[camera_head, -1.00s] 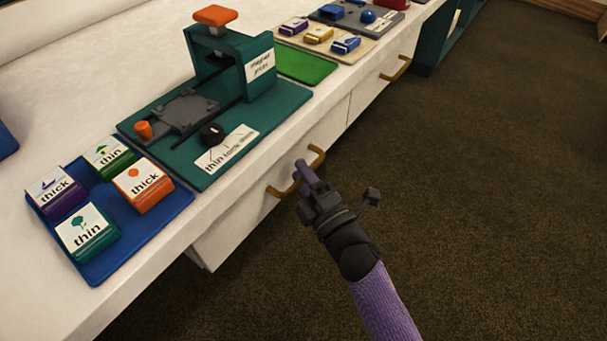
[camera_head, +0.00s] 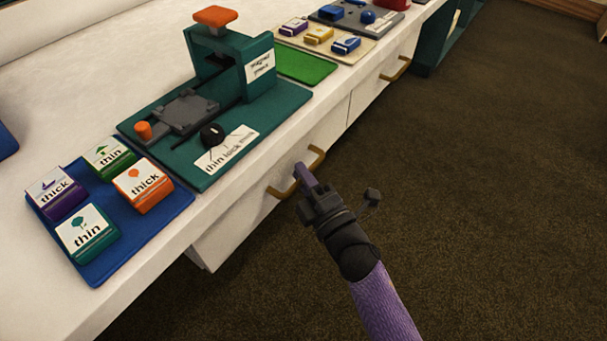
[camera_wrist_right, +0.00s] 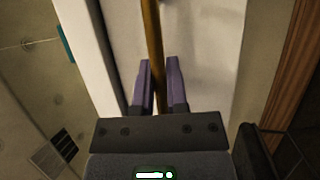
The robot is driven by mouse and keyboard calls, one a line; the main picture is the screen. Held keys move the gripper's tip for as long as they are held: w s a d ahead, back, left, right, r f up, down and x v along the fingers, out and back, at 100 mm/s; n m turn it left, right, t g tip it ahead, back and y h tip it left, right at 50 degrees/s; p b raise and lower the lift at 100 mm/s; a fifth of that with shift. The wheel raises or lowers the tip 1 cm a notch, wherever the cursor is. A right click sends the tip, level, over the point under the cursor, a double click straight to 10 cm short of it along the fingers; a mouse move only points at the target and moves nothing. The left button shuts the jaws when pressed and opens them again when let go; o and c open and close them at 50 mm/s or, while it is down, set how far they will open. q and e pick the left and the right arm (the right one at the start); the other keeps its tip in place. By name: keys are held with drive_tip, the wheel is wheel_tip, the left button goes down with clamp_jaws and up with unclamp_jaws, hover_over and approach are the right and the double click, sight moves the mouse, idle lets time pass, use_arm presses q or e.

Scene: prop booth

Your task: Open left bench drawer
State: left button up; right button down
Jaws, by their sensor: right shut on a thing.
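My right gripper (camera_head: 306,176) is at the middle of this handle. In the right wrist view its purple fingers (camera_wrist_right: 160,82) stand on either side of the bar, shut on it. The fingers hide part of the handle in the head view. My left gripper is not in view.
The white bench top (camera_head: 100,130) carries a teal press (camera_head: 230,70), a blue mat (camera_head: 150,222) with several labelled blocks, and a green mat (camera_head: 305,66). A second drawer's brass handle (camera_head: 396,69) is further right. The brown carpet (camera_head: 480,200) in front is clear.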

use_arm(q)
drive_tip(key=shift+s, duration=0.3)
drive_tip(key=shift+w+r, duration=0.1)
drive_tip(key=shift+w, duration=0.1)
use_arm(e)
drive_tip(key=shift+s+d, duration=0.1)
drive_tip(key=s+d+p, duration=0.4)
drive_tip(key=s+d, duration=0.8)
drive_tip(key=d, duration=0.5)
drive_tip(key=shift+s+p, duration=0.15)
drive_tip(key=shift+p, duration=0.25)
drive_tip(key=c, duration=0.6)
unclamp_jaws()
drive_tip(key=shift+c, duration=0.2)
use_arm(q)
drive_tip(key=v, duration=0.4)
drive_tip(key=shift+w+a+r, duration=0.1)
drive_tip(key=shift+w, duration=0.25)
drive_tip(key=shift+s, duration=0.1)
